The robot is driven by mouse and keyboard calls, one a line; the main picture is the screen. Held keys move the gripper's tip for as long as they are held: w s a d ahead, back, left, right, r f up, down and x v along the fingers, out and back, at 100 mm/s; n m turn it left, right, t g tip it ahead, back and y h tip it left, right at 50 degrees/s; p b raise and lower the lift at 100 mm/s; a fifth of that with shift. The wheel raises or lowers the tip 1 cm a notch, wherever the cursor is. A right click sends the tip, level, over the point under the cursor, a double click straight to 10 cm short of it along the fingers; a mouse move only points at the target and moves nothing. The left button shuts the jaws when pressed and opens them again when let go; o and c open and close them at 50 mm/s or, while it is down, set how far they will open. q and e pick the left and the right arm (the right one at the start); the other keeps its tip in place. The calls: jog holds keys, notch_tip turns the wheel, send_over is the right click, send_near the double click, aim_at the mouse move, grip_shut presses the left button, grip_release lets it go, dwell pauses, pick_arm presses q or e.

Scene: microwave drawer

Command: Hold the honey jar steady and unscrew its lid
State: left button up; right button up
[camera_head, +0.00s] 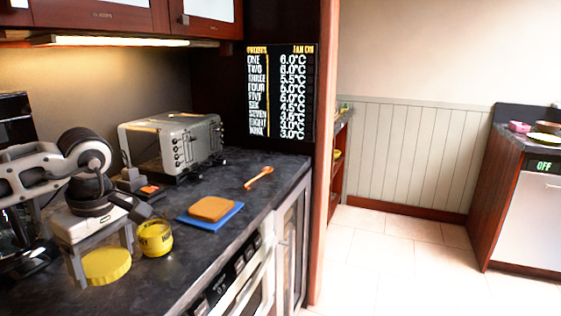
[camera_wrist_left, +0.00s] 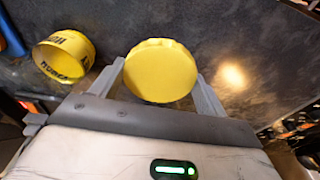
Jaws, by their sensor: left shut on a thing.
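The yellow honey jar (camera_head: 155,240) stands on the dark counter with its label showing. It is open at the top, and its rim and inside also show in the left wrist view (camera_wrist_left: 64,57). The round yellow lid (camera_head: 107,266) is off the jar, to its left in the head view. My left gripper (camera_head: 104,262) points down and is shut on the lid. In the left wrist view the lid (camera_wrist_left: 160,70) sits between the two grey fingers. I cannot tell its height above the counter. My right gripper is not in view.
A blue board (camera_head: 226,216) with a brown slab (camera_head: 212,208) lies right of the jar. An orange spoon (camera_head: 259,177) lies farther back. A silver toaster-like appliance (camera_head: 172,143) stands behind. The counter's front edge is close to the jar's right; bare counter (camera_head: 185,255) shows there.

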pick_arm(q)
notch_tip(320, 180, down, 3)
jog(key=shift+f+b, duration=0.15)
jog(key=shift+b, duration=0.75)
jog(key=shift+f, duration=0.3)
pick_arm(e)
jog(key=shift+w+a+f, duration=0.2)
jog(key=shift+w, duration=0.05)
pick_arm(q)
jog(key=o, duration=1.2)
jog(key=shift+c, duration=0.2)
